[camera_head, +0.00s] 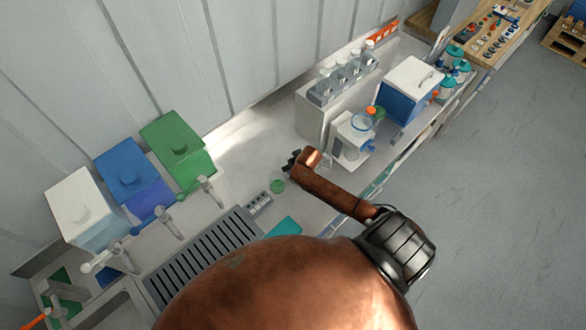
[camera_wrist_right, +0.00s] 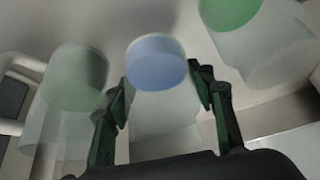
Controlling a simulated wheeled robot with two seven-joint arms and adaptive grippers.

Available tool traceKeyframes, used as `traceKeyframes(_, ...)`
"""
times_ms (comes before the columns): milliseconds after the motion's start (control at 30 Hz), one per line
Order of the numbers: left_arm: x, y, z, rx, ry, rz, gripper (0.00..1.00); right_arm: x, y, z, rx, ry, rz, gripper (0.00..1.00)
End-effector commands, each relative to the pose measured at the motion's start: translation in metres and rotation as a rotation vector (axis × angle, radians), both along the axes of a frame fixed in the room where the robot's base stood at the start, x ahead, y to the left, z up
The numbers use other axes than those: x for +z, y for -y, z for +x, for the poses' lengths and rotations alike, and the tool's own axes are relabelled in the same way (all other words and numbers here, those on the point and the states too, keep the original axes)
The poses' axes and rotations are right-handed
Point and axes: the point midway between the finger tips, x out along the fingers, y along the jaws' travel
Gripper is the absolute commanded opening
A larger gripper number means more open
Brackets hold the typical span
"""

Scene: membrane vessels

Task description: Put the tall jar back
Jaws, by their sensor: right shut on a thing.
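In the right wrist view a translucent jar with a blue lid (camera_wrist_right: 157,62) stands between the fingers of my right gripper (camera_wrist_right: 160,88), which is shut on it. I cannot tell from its height whether it is the tall jar. A green-lidded translucent jar (camera_wrist_right: 75,78) is to its left, and another green lid (camera_wrist_right: 230,12) tops a clear jar to its right. In the head view my right gripper (camera_head: 292,163) is small and dark above the bench, and the held jar is hidden there. A green disc (camera_head: 277,186) lies just beside it. My left gripper is not in view.
White (camera_head: 75,203), blue (camera_head: 125,172) and green (camera_head: 177,147) tanks stand at the left, with taps before them. A slotted drain (camera_head: 205,262) is in front. A clear-topped apparatus (camera_head: 352,138) and a blue box (camera_head: 403,103) stand to the right of the gripper. Bare bench lies behind it.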

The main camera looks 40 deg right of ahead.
Motion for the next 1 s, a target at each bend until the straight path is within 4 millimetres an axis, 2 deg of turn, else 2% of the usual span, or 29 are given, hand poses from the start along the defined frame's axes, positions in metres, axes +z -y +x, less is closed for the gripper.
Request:
traceKeyframes(100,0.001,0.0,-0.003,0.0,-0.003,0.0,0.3,-0.02,-0.001,-0.002,-0.001,-0.004,0.001,0.17)
traceKeyframes(200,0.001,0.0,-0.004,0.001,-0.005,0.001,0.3,-0.027,-0.001,-0.002,0.0,-0.002,0.0,0.17)
traceKeyframes(567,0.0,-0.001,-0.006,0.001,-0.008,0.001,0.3,-0.03,-0.001,-0.002,0.0,-0.001,0.0,0.17)
traceKeyframes(600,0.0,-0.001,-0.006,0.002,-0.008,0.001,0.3,-0.031,-0.001,-0.002,0.0,-0.001,0.0,0.5)
traceKeyframes(700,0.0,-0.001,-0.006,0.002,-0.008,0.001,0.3,-0.031,-0.001,-0.002,0.0,-0.001,0.0,0.57)
traceKeyframes(1000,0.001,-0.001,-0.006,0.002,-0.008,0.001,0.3,-0.029,-0.001,-0.002,0.0,-0.001,0.0,0.57)
